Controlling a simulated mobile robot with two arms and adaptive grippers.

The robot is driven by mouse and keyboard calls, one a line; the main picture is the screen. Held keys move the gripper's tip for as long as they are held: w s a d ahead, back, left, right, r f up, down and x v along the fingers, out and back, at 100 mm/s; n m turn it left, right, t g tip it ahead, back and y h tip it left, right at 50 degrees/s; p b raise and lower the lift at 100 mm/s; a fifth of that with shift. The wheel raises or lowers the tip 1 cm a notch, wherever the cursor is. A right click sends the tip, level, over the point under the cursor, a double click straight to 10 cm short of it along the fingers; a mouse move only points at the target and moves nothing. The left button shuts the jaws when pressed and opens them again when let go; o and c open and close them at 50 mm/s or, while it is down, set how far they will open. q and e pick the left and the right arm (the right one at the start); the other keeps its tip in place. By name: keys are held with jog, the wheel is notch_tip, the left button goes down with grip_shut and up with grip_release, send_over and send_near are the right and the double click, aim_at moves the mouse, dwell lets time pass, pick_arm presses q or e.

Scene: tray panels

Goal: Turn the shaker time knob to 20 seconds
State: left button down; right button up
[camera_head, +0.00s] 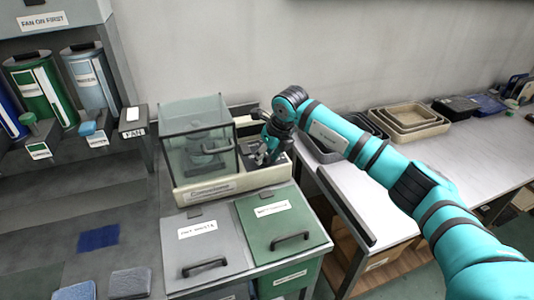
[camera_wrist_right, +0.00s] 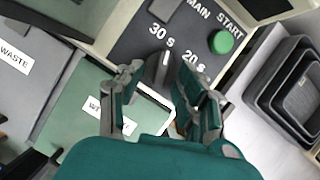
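The shaker (camera_head: 230,184) is a cream-based machine with a clear lidded cover (camera_head: 188,150). Its dark control panel (camera_wrist_right: 133,42) fills the upper middle of the right wrist view. The time knob (camera_wrist_right: 166,62) is dark with a light pointer, beside the labels "30 S" (camera_wrist_right: 162,36) and "20 S" (camera_wrist_right: 195,62). The pointer runs roughly upward in that view, between the two labels. My right gripper (camera_wrist_right: 163,80) is open, with one finger on each side of the knob; contact cannot be told. In the head view my right gripper (camera_head: 266,150) hides part of the panel. My left gripper is not seen.
A green start button (camera_wrist_right: 222,42) and a main switch (camera_wrist_right: 163,9) sit near the knob. Grey (camera_head: 205,254) and green (camera_head: 285,226) lidded waste bins stand in front. Nested trays (camera_head: 408,118) lie on the right table. A wall is behind.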

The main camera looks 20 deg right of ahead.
jog(key=c, duration=0.4)
grip_shut()
jog(key=m+b, duration=0.1)
jog(key=m, duration=0.1)
jog(key=m+h+b, duration=0.1)
jog(key=m, duration=0.1)
jog(key=a+m+h+b, duration=0.1)
jog(key=m, duration=0.1)
jog(key=shift+m+t+b, duration=0.3)
jog(key=m+h+b, duration=0.2)
jog(key=m, duration=0.2)
jog(key=shift+w+a, duration=0.1)
jog(key=shift+a, duration=0.05)
jog(key=shift+r+g, duration=0.1)
jog(key=shift+g, duration=0.3)
